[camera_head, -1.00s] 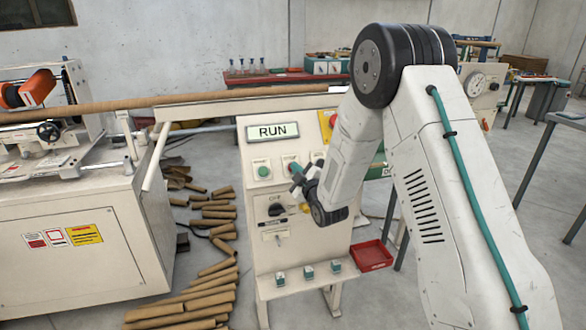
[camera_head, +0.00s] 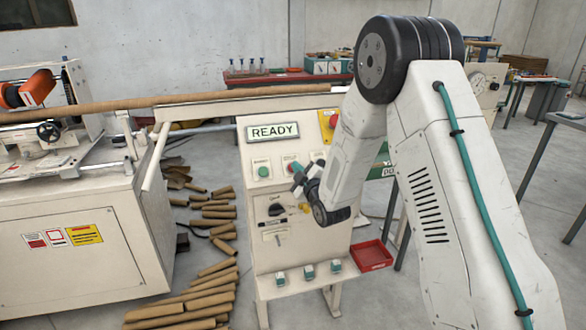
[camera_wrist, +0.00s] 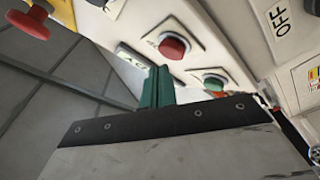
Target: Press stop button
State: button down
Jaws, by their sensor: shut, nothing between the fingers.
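The control panel (camera_head: 259,220) stands in the middle of the head view, and its display (camera_head: 273,132) reads READY. The red stop button (camera_wrist: 173,46) is round on a white square plate in the wrist view; in the head view my gripper partly hides it. A green button (camera_head: 263,171) sits to its left on the panel; a green button (camera_wrist: 214,82) also shows in the wrist view. My gripper (camera_wrist: 159,69) is shut and empty, its teal fingertips just below the red button in the wrist view. I see no clear contact with the button.
A red emergency knob on yellow (camera_wrist: 28,23) is at the upper left of the wrist view. A dark selector switch (camera_head: 276,209) is lower on the panel. A red tray (camera_head: 371,255) is at the panel's lower right. Cardboard tubes (camera_head: 195,300) lie on the floor.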

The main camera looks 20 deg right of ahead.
jog(key=shift+s+r, duration=1.65)
jog(key=shift+s, duration=0.25)
